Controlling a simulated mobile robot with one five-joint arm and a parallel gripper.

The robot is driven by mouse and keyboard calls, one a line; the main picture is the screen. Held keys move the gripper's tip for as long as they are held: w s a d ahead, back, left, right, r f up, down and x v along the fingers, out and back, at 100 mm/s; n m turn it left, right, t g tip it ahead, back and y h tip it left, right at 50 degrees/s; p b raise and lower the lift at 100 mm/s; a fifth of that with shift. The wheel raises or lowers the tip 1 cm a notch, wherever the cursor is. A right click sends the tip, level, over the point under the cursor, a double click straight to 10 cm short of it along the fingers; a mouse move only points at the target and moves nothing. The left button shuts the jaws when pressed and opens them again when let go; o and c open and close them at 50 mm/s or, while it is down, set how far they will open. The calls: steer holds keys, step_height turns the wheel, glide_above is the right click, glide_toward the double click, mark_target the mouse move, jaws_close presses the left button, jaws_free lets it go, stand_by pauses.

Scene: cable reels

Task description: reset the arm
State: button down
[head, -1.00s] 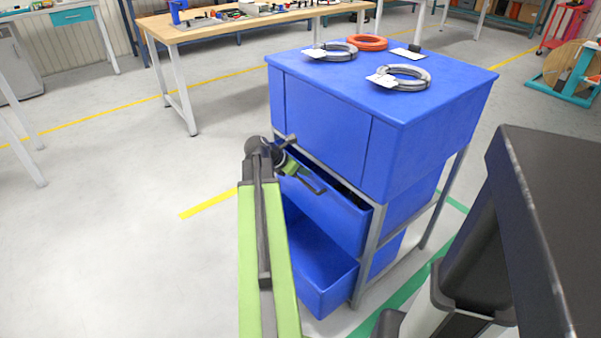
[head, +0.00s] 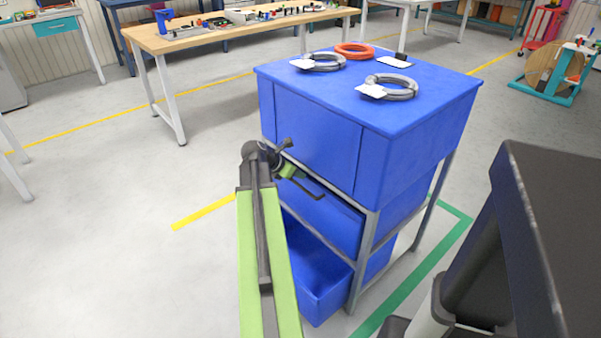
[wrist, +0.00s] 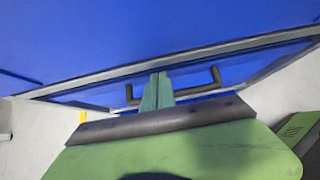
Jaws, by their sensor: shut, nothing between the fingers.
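My gripper (head: 291,172) is in front of the blue cabinet (head: 315,136), at the front of its middle drawer (head: 335,222). In the wrist view its green fingers (wrist: 158,90) are together, with nothing between them. The dark drawer handle (wrist: 200,90) shows on both sides of the fingers; I cannot tell whether they touch it. The middle drawer looks pushed in or nearly so. My arm reaches forward from the bottom of the head view.
The lower drawer (head: 318,292) stands open below my gripper. Grey cable coils (head: 390,86), an orange coil (head: 354,50) and white cards lie on the cabinet top. A wooden workbench (head: 215,36) stands behind. The floor left of the cabinet is clear.

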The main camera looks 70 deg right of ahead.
steer(key=p+v, duration=0.4)
steer(key=v, duration=0.3)
steer(key=shift+w+a, duration=0.15)
steer(key=shift+w, duration=0.05)
steer(key=shift+r, duration=0.1)
